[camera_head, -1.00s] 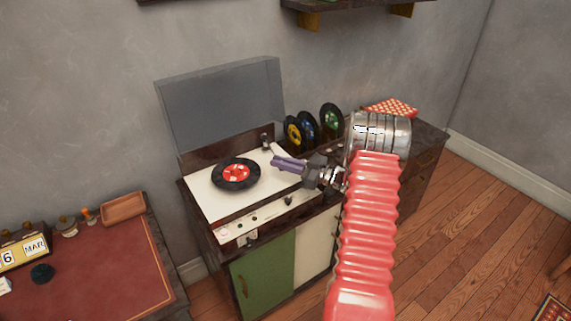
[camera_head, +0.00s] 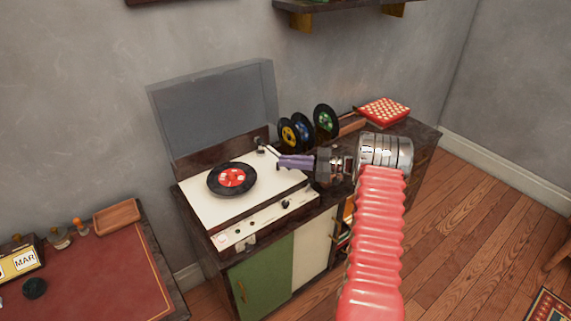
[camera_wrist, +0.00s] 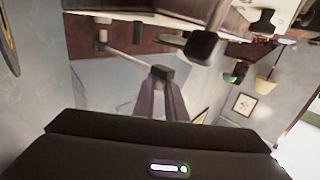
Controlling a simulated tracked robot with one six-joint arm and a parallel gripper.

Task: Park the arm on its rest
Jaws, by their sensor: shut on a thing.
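The record player (camera_head: 205,207) has a cream deck with a black record with a red label (camera_head: 232,179) on it. Its tonearm (camera_head: 268,149) runs from the back right of the deck to my gripper. My gripper (camera_head: 281,162) has purple fingers and is right of the record, apart from it. In the wrist view the fingers (camera_wrist: 160,92) are shut on the dark head of the tonearm (camera_wrist: 161,73), and the thin tube (camera_wrist: 128,56) runs up and left. I cannot make out the arm rest for certain.
The clear lid (camera_head: 215,105) stands open behind the deck. Several records (camera_head: 301,130) stand upright on the cabinet to the right, with a red checkered box (camera_head: 384,110) beyond. A red-topped desk (camera_head: 95,270) is at the left.

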